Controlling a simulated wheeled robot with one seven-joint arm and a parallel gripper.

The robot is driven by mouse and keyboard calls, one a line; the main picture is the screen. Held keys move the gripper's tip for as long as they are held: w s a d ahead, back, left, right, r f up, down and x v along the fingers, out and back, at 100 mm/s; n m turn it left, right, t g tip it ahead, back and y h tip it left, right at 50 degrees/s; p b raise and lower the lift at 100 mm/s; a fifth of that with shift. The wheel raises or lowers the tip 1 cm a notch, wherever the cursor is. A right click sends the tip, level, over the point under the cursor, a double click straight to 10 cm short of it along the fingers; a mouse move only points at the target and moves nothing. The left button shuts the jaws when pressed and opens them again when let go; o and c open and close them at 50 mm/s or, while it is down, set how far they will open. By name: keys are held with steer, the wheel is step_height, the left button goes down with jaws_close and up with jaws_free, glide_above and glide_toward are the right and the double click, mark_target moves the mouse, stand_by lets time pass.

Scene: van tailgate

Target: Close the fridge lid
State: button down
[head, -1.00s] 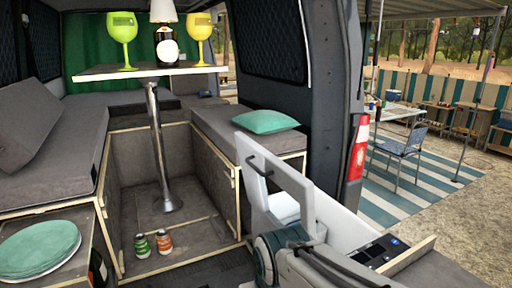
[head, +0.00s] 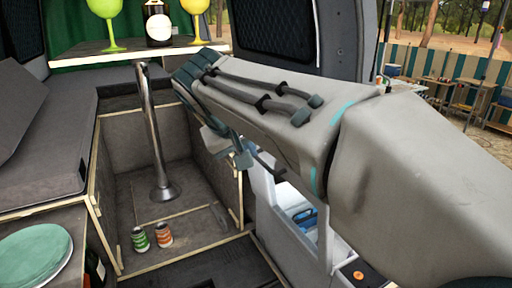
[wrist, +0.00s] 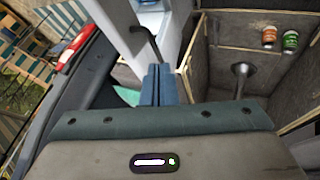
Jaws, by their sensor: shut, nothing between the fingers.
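The fridge (head: 285,245) is a light box at the lower middle of the head view, with blue items showing inside. Its white lid (head: 264,190) stands raised, largely hidden behind my arm. In the wrist view the lid (wrist: 177,38) is a pale panel with a black handle (wrist: 150,42), close to my fingers. My gripper (head: 244,159) points down beside the lid's upper part in the head view. In the wrist view my gripper (wrist: 160,70) has its blue fingers together and empty. I cannot tell whether they touch the lid.
A table (head: 120,50) with goblets and a bottle stands on a metal post at the back. Two cans (head: 152,238) stand on the van floor. A green plate (head: 35,252) is at lower left. The floor between the benches is mostly free.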

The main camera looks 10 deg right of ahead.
steer(key=p, duration=0.1)
glide_toward(271, 171)
steer(key=w+f, duration=0.4)
steer(key=shift+w+d+r+p, duration=0.2)
steer(key=shift+d+p, duration=0.1)
steer(key=shift+d, duration=0.3)
steer(key=shift+w+d+r+p, duration=0.1)
steer(key=shift+w+d+p, duration=0.2)
steer(key=shift+d, duration=0.25)
steer(key=shift+w+d+r+p, duration=0.15)
steer(key=shift+d+p, duration=0.2)
steer(key=shift+d, duration=0.25)
